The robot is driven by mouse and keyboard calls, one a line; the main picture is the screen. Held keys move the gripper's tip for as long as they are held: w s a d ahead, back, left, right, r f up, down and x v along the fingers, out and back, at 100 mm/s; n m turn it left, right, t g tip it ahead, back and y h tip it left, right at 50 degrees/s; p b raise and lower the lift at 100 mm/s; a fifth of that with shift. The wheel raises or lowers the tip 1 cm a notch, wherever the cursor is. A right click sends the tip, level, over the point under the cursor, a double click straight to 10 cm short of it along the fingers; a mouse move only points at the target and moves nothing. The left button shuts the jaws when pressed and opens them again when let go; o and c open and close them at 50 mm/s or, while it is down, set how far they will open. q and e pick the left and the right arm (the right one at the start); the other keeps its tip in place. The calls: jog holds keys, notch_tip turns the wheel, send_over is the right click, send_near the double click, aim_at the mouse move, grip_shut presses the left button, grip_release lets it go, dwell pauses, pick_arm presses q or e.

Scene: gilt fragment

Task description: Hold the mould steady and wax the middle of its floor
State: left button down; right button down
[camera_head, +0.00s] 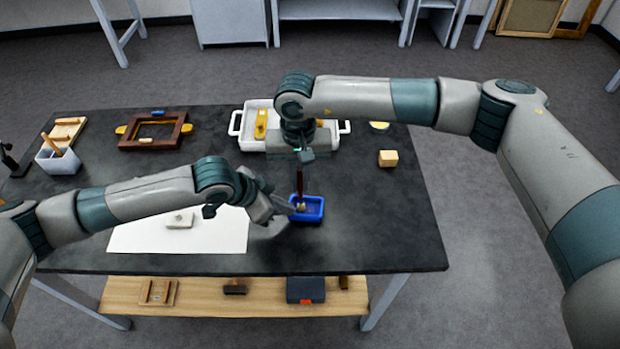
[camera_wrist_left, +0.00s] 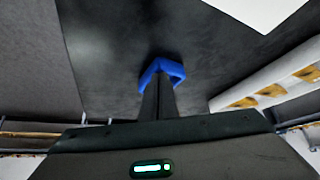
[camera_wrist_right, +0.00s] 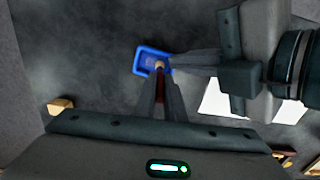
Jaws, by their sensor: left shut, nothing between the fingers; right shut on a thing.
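The blue mould (camera_head: 316,216) is a small open tray near the front middle of the dark table. My left gripper (camera_head: 291,208) is shut and empty, its fingertips at the mould's left side; in the left wrist view the fingers cover part of the mould (camera_wrist_left: 174,68), so I cannot tell whether they touch its wall. My right gripper (camera_head: 301,168) is shut on a dark red-handled brush (camera_head: 300,184), held upright above the mould. In the right wrist view the brush's pale tip (camera_wrist_right: 160,65) is inside the mould's outline (camera_wrist_right: 141,60); contact with the floor cannot be told.
A white sheet (camera_head: 130,238) with a pale block (camera_head: 180,220) lies left of the mould, under my left arm. Behind are a white two-handled tray (camera_head: 246,146) and a brown frame (camera_head: 128,144). A wooden cube (camera_head: 388,158) sits at right. The right front tabletop is clear.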

pick_arm(q)
jog(key=shift+s+a+f, duration=0.15)
jog(key=shift+f, duration=0.15)
pick_arm(e)
jog(key=d+r, duration=0.3)
jog(key=r, duration=0.5)
jog(key=shift+s, duration=0.2)
dwell(2.0)
pick_arm(q)
jog(key=shift+r, duration=0.1)
pick_arm(e)
jog(key=shift+d+r, duration=0.1)
dwell(0.3)
pick_arm(q)
jog(key=shift+w+r, duration=0.2)
jog(key=shift+r, duration=2.95)
